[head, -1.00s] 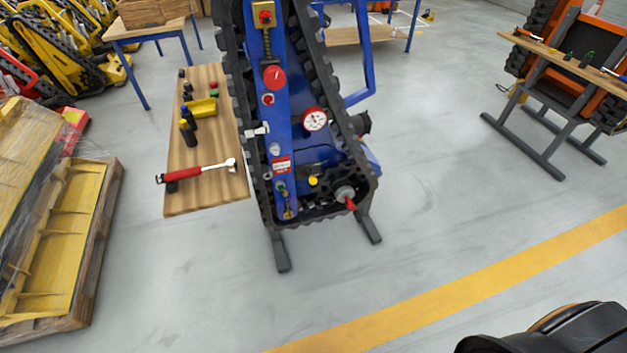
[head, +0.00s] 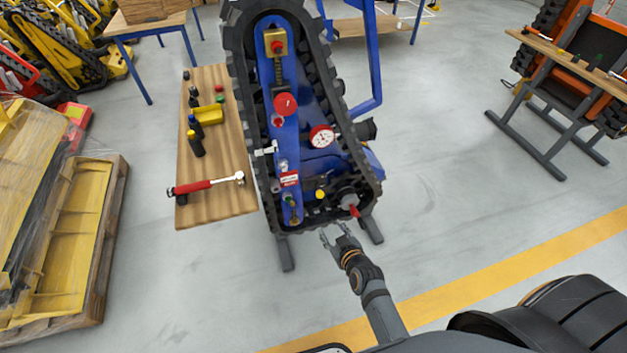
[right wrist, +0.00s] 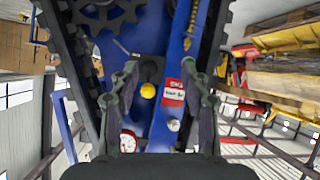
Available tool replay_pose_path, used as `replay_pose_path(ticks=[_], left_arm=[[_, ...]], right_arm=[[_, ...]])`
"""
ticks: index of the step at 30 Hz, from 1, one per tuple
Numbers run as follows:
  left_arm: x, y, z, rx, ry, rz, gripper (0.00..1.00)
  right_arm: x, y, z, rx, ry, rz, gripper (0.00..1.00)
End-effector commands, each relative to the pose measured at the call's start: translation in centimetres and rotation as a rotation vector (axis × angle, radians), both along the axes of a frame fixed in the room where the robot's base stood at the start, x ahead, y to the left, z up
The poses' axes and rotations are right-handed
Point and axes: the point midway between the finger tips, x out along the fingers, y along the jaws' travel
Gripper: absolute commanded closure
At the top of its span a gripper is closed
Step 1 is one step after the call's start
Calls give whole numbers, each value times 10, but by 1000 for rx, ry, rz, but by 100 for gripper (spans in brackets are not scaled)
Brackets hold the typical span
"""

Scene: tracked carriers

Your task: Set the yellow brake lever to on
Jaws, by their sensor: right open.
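The yellow round knob (head: 320,194), which looks like the end of the brake lever, sits low on the blue and black tracked carrier (head: 311,86), right of a red label (head: 289,179). In the right wrist view the yellow knob (right wrist: 148,90) shows between the open fingers and beyond them, with the red label (right wrist: 174,92) to its right. The lever's shaft and setting cannot be made out. My right gripper (head: 333,232) is open and empty, in front of the carrier's lower end and apart from the knob. My left gripper is not in view.
A red-handled part (head: 352,207) sticks out near the carrier's lower right end. A gauge (head: 321,136) is above the knob. A wooden bench (head: 222,165) with a hammer (head: 207,185) and bottles stands on the left.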

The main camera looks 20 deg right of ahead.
Motion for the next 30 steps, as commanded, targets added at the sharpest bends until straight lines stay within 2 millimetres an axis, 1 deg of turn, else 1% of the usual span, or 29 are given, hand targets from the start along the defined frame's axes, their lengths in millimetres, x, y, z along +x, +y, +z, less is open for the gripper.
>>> replay_pose_path(ticks=[1,3,6,11,14,21,24,27,30], left_arm=[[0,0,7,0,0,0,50],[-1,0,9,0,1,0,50],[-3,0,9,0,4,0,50],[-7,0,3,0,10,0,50],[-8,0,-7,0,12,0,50],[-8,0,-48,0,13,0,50],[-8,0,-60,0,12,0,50],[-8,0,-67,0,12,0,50],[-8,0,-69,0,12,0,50]], right_arm=[[8,0,33,-7,-50,1,53],[14,-1,59,-18,-96,2,53],[18,-1,73,-24,-124,3,53],[24,-1,71,-25,-128,4,53],[38,0,63,-25,-130,3,53],[86,3,38,-25,-129,3,53],[101,4,33,-24,-128,2,53],[110,4,32,-24,-127,2,53],[115,5,33,-24,-127,2,53]])
